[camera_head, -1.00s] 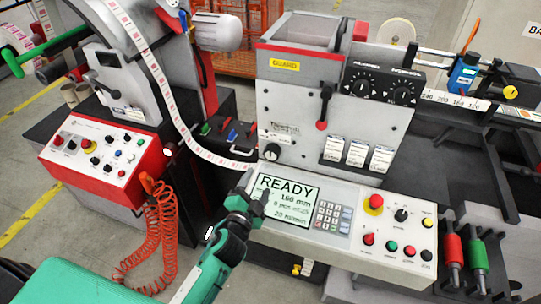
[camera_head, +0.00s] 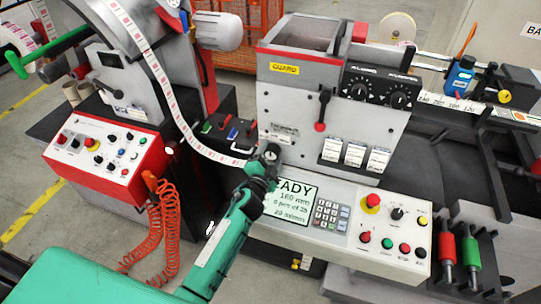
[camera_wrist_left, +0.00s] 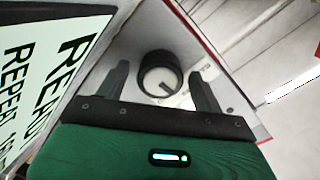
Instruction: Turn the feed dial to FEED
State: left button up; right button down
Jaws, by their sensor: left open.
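The feed dial (camera_wrist_left: 160,73) is a round black knob with a pale face and a dark pointer mark. In the left wrist view it sits ahead, between the two dark fingers of my left gripper (camera_wrist_left: 159,80). The fingers are open and stand apart from its sides; I cannot tell how deep they reach around it. In the head view my left gripper (camera_head: 267,158) is at the lower left of the grey machine front and largely covers the dial. The dial's lettering is not readable. My right gripper is not in view.
The display screen (camera_head: 290,203) is partly hidden behind my left gripper. A keypad (camera_head: 331,215) and a red button (camera_head: 371,202) are to its right. A paper label strip (camera_head: 188,130) curves down close to the left. A red-edged control box (camera_head: 105,155) stands further left.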

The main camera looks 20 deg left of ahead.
pick_arm(q)
jog(key=c, duration=1)
jog(key=m+b, duration=0.1)
jog(key=m, duration=0.3)
jog(key=shift+m, duration=2)
jog(key=shift+f, duration=0.1)
jog(key=o, duration=1)
